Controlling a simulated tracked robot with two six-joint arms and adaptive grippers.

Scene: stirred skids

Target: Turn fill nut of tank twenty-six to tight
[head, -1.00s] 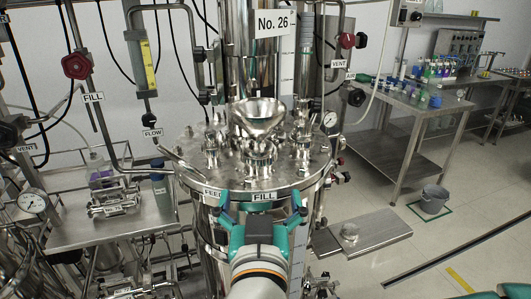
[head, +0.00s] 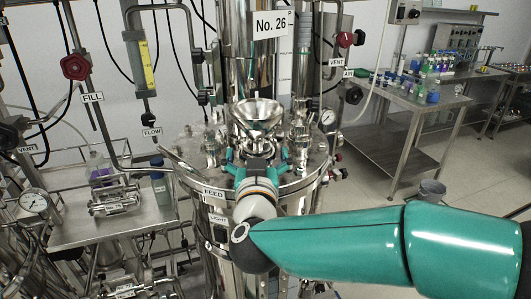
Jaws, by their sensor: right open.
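Tank twenty-six is the steel vessel under the "No. 26" sign (head: 271,25); its round lid (head: 308,176) carries several fittings. A steel funnel (head: 257,116) stands on the front fitting. The fill nut (head: 257,145) shows just below the funnel, its lower part hidden by my gripper. My right gripper (head: 256,158) is open, with teal fingers spread to either side of the fitting; I cannot tell whether they touch it. My left gripper is not in view.
Other fittings (head: 300,137) stand close by on the lid, and a gauge (head: 328,117) is at its right. Pipes and a red FILL valve (head: 75,67) are on the left. A steel bench (head: 420,100) with bottles stands at the back right.

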